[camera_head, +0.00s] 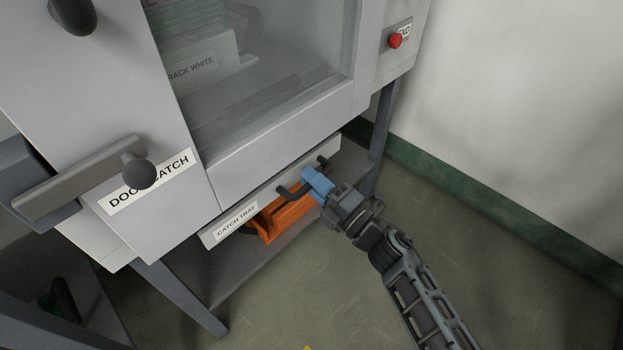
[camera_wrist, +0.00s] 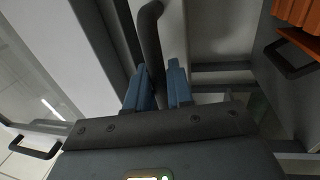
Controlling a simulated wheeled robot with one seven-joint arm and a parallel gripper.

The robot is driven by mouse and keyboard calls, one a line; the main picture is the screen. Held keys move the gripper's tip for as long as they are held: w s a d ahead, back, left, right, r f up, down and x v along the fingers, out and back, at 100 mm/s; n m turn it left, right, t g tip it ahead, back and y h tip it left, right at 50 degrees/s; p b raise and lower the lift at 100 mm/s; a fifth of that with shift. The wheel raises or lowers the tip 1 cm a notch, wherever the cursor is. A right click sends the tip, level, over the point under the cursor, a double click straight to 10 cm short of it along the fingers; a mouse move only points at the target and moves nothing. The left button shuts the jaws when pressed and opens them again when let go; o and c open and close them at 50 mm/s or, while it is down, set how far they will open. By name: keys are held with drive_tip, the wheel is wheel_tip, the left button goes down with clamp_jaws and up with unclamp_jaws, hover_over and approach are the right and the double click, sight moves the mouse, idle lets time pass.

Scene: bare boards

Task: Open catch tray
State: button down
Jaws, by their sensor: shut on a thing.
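The catch tray (camera_head: 237,222) is a light grey front panel with a "CATCH TRAY" label, low on the cabinet under the glass window. Its dark bar handle (camera_head: 289,191) sticks out from the right part of the panel. My gripper (camera_head: 314,181), with blue fingers, is at this handle and shut on it. In the wrist view the handle (camera_wrist: 151,38) runs down between the two blue fingers of my gripper (camera_wrist: 157,84). The fingers hide part of the handle. I cannot tell how far the tray stands out from the cabinet.
An orange bin (camera_head: 284,220) with a dark handle sits on the shelf below the tray. Cabinet legs (camera_head: 190,300) stand left and right. A door catch lever (camera_head: 80,178) is at left, a red button (camera_head: 395,41) at upper right. The floor at right is clear up to the wall.

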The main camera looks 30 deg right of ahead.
drive_tip(key=r+p+v, duration=0.3)
drive_tip(key=r+v, duration=0.1)
drive_tip(key=v, duration=1.9)
drive_tip(key=shift+v, duration=0.8)
drive_tip(key=shift+r, duration=0.25)
drive_tip(key=c, duration=1.1)
unclamp_jaws()
drive_tip(key=shift+c, duration=0.2)
drive_tip(key=v, duration=0.7)
drive_tip(key=shift+s+d, duration=0.2)
drive_tip(key=shift+s, duration=0.2)
